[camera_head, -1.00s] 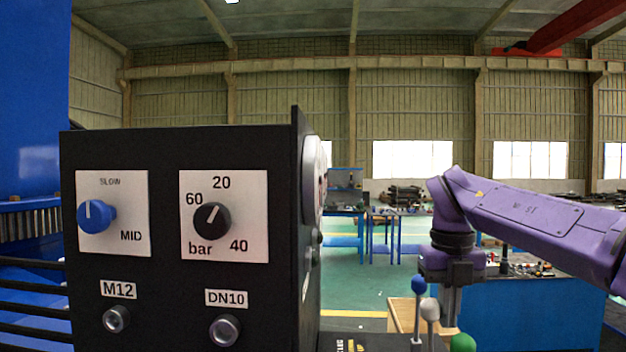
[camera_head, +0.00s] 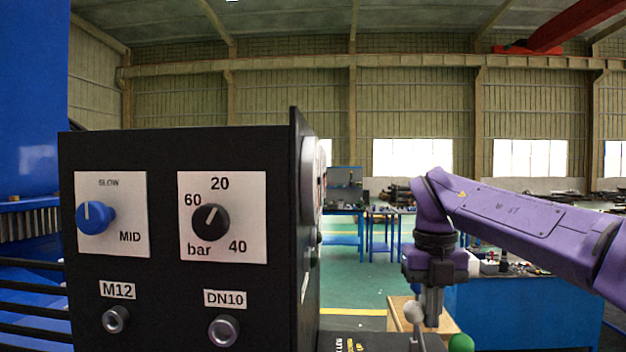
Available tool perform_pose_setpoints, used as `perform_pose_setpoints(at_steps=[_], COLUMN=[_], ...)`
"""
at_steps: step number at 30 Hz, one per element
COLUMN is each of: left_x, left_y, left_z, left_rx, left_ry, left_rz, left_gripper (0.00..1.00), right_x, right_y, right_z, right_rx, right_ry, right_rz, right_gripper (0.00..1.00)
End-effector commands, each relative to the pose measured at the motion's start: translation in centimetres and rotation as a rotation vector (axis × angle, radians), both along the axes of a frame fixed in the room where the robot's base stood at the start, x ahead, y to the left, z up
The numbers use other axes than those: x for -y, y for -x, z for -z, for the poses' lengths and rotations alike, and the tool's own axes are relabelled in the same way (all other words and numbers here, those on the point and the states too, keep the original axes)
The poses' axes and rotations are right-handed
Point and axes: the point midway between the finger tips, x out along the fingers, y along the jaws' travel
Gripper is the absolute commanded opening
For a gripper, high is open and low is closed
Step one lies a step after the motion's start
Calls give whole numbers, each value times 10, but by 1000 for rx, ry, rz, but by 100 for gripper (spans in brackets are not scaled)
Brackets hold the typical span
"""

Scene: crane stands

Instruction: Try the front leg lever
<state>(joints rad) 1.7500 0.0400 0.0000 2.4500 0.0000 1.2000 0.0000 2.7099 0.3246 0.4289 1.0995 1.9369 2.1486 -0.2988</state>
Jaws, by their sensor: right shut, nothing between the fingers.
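Levers with ball knobs stand at the lower edge, right of the black control box (camera_head: 283,170). A light grey knob (camera_head: 413,311) and a green knob (camera_head: 461,343) show. The blue knob is not visible; my right gripper may hide it. My right gripper (camera_head: 432,322) points down from my purple arm, its fingers shut and empty, just right of the grey knob. I cannot tell if they touch. A dark lever plate (camera_head: 350,345) has partly cut-off lettering, so I cannot tell which lever is the front leg one. My left gripper is not in view.
The black box fills the left with a blue knob (camera_head: 93,217), a black bar dial (camera_head: 210,222) and two ports. A blue workbench (camera_head: 520,315) with loose items stands behind my right arm. Green floor lies open beyond.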

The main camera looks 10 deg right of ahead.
Motion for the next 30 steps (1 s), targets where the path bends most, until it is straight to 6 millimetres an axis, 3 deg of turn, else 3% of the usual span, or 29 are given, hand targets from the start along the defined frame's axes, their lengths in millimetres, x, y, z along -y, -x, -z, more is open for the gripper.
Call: perform_pose_setpoints(at_steps=[7,30], left_x=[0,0], left_y=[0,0], left_z=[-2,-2], left_rx=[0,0], left_ry=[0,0], left_rz=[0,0], left_gripper=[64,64], right_x=[-11,-16], right_y=[-2,-3], right_z=[0,-1], right_rx=[-1,0], right_ry=[-2,-2], right_rz=[-2,-2], right_gripper=[0,0])
